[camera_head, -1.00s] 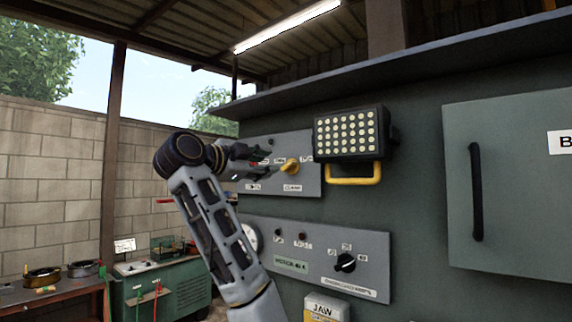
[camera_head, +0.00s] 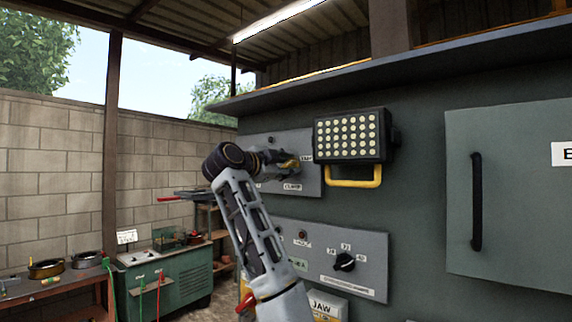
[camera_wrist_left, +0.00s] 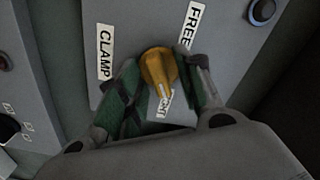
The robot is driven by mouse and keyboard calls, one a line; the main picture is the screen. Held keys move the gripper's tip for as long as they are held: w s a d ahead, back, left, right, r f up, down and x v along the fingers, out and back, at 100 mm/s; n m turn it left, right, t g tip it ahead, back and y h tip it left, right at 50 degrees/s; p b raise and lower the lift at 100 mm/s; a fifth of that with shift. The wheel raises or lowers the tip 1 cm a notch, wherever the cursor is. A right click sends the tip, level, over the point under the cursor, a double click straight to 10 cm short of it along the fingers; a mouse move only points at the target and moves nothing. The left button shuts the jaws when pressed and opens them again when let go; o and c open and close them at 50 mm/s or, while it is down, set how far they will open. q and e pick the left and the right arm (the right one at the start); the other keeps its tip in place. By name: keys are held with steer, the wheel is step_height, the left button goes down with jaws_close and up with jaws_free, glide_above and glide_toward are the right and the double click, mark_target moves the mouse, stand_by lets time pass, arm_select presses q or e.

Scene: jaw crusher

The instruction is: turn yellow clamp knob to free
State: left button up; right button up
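The yellow clamp knob (camera_head: 289,164) is on the upper grey panel (camera_head: 308,178), partly covered by my left gripper (camera_head: 283,161) in the head view. In the left wrist view the knob (camera_wrist_left: 158,66) is seen from the front, with a pale mark on its lower part. A CLAMP label (camera_wrist_left: 105,52) is to its left and a FREE label (camera_wrist_left: 190,26) to its upper right. My left gripper (camera_wrist_left: 162,72) has its green-padded fingers apart, one on each side of the knob; firm contact is not visible. My right gripper is out of view.
A lamp (camera_head: 350,136) with a yellow handle (camera_head: 353,183) sits just right of the upper panel. A lower panel with a black knob (camera_head: 344,262) is beneath. A cabinet door with a black handle (camera_head: 476,202) is at right. A green bench machine (camera_head: 160,285) stands at lower left.

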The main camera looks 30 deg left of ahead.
arm_select(q)
jaws_close()
stand_by(0.3)
